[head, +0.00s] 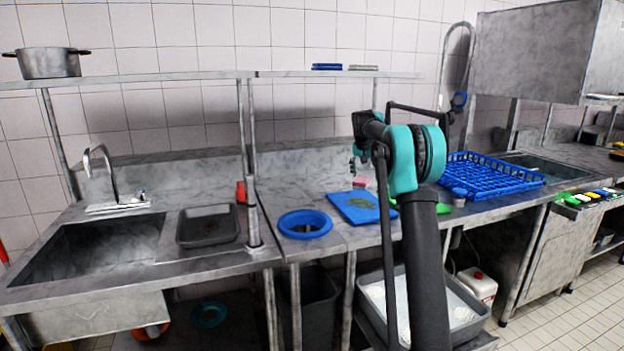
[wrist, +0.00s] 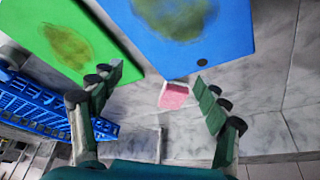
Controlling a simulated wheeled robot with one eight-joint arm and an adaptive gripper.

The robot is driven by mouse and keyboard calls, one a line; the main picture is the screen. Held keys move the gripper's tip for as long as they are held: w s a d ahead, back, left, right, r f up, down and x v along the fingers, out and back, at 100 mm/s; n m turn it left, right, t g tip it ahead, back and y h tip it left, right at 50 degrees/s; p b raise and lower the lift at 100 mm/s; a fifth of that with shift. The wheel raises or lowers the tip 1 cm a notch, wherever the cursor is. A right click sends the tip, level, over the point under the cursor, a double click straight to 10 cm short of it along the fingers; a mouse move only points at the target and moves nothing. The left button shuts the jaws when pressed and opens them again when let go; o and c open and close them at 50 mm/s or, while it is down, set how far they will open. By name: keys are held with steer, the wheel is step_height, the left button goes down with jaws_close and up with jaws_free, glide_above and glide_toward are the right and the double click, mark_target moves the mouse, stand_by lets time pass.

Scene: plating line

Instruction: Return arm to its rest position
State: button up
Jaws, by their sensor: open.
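My gripper (wrist: 155,100) shows in the wrist view with its two green-padded fingers spread wide and nothing between them. It is above the steel counter, and a small pink and white block (wrist: 174,96) lies on the counter below, seen between the fingers. In the head view my teal and black arm rises at the centre right and bends toward the back wall. The gripper there is small and partly hidden behind my arm, near the pink block (head: 360,182).
A blue board (head: 353,207) and a green board (wrist: 62,38) bear stains. A blue rack (head: 490,172) stands right of my arm, a blue ring (head: 305,224) left of it. A grey tray (head: 208,226) lies beside the sink (head: 95,250). A shelf (head: 200,77) runs above.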

steer(key=s+a+f+n, duration=0.1)
steer(key=s+f, duration=0.6)
steer(key=s, duration=1.2)
steer(key=s+a+f+n+y, duration=0.1)
steer(key=s+f, duration=0.6)
steer(key=s, duration=1.2)
steer(key=s+a+f+n, duration=0.1)
steer(key=s+f, duration=0.6)
steer(key=s, duration=1.2)
steer(key=shift+s+f+n+y, duration=0.2)
steer(key=shift+s+n+y, duration=0.2)
steer(key=shift+n, duration=0.5)
